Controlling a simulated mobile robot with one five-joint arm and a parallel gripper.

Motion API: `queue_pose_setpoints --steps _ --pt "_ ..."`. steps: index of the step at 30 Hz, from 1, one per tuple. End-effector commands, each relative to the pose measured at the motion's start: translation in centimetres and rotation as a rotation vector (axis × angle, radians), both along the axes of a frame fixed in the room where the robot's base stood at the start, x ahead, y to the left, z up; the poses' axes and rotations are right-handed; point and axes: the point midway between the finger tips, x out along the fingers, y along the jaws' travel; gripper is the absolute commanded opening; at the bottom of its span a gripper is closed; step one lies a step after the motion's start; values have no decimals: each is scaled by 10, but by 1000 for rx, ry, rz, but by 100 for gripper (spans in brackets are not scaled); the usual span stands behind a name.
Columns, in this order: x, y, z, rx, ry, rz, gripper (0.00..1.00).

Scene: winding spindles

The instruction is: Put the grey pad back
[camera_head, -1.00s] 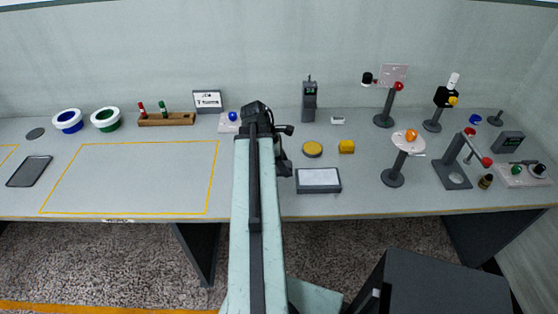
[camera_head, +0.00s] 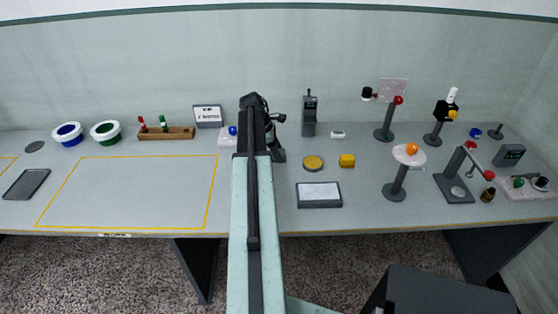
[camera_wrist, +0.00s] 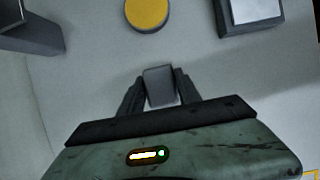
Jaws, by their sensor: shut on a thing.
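My gripper (camera_wrist: 160,78) is shut on a small grey block-shaped piece (camera_wrist: 160,88), which looks like the grey pad, in the wrist view. The piece sits between the two dark fingers. It has a grey face and a paler lower edge. In the head view my gripper (camera_head: 279,155) points down over the bench, left of the yellow disc (camera_head: 313,162). My arm hides part of the bench there, and I cannot make out the held piece in that view. I cannot tell how high it is above the bench.
A tall grey device (camera_head: 309,114) stands behind. Several stands occupy the right. The yellow-outlined area (camera_head: 130,190) at left is clear.

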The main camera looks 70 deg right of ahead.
Motion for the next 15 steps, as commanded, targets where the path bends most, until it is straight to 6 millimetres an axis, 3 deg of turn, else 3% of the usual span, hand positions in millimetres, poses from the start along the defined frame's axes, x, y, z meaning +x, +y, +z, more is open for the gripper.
queue_pose_setpoints --steps 3,5,15 --pt "0 -1 -29 0 0 0 0" --pt "0 -1 -38 0 0 0 0" --pt "-1 -1 -38 0 0 -1 0"
